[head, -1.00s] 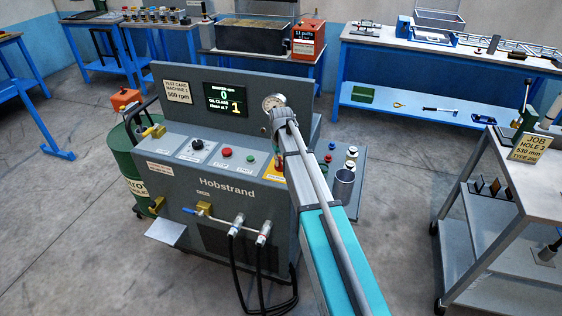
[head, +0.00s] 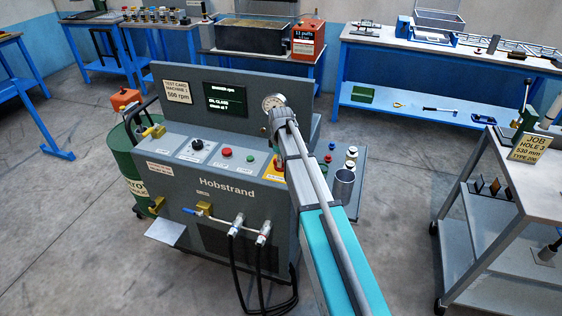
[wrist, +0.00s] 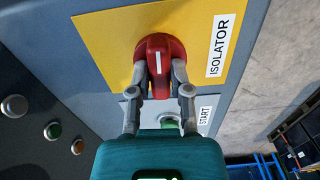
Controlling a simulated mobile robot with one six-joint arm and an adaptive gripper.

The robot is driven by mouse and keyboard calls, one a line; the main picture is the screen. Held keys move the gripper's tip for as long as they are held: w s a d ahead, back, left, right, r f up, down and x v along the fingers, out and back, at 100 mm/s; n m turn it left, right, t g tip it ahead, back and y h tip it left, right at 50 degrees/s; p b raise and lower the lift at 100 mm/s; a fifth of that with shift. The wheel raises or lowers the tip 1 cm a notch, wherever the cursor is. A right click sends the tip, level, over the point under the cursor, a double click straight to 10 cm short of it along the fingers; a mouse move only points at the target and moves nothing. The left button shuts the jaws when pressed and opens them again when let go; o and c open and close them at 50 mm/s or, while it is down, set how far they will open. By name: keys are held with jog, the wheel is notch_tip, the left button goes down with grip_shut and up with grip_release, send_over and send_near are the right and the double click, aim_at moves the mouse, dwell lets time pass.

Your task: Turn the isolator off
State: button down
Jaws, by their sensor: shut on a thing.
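The isolator is a red rotary knob (wrist: 158,60) on a yellow plate (wrist: 110,35) marked ISOLATOR. In the wrist view my gripper (wrist: 160,72) has one finger on each side of the knob's handle and is shut on it. The white line on the knob points up in that picture, roughly along the direction of the label's lettering. The machine's display (head: 226,100) is dark, with only small white text lines and no large digits.
A green START button (wrist: 170,122) sits close below the knob, behind my fingers. A red button (head: 227,152) and a black knob (head: 197,144) are farther left on the panel. A gauge (head: 272,101) stands behind my wrist. Hoses (head: 250,260) hang at the front.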

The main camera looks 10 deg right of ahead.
jog(key=shift+n, duration=0.6)
jog(key=c, duration=0.6)
grip_release()
jog(key=shift+o, duration=0.2)
jog(key=shift+m, duration=0.5)
